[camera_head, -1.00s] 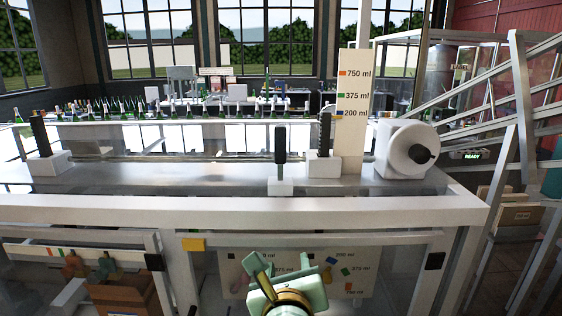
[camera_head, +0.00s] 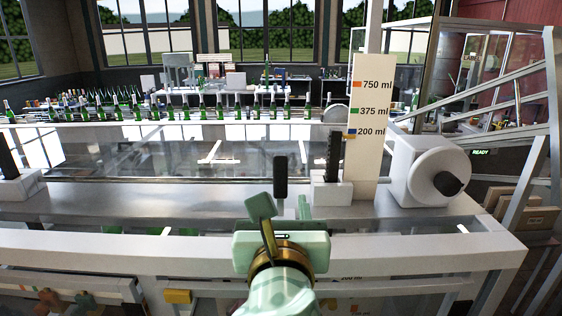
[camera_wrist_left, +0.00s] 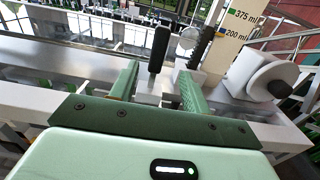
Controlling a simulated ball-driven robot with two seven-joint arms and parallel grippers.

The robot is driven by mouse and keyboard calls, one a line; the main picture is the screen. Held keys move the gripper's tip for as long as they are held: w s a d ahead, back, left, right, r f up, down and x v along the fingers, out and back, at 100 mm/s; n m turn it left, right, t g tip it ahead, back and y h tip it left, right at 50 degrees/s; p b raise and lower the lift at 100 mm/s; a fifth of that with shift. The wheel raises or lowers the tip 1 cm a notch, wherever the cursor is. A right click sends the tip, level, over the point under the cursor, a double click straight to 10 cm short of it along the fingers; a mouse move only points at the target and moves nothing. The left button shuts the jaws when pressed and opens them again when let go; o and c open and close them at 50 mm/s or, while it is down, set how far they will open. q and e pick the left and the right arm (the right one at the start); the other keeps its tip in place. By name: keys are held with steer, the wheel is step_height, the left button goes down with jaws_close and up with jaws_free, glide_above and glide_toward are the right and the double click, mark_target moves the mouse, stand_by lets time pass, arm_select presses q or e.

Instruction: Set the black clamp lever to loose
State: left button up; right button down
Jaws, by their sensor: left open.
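The black clamp lever (camera_head: 280,177) stands upright at the front of the steel bench, just left of a white block with a toothed black post. It also shows in the left wrist view (camera_wrist_left: 158,48), where it rises beyond the gap between my fingers. My left gripper (camera_head: 283,207) is open and empty, at the bench's front edge and in front of the lever. Its green fingers also show in the left wrist view (camera_wrist_left: 158,72), pointing towards the lever, with no visible contact. The lever's white base is mostly hidden behind the gripper in the head view. My right gripper is not in view.
A volume scale board (camera_head: 368,150) stands behind the toothed post (camera_head: 333,160). A white housing with a black knob (camera_head: 425,170) sits at the right. Another white block with a black post (camera_head: 18,185) is at the left. The bench top between is clear.

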mark_target(280, 175)
arm_select(q)
steer(key=w+p, duration=0.3)
steer(key=w, duration=0.9)
steer(key=shift+w, duration=0.9)
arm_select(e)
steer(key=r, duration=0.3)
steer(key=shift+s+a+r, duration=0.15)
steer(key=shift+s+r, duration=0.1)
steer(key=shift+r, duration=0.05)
arm_select(q)
jaws_close()
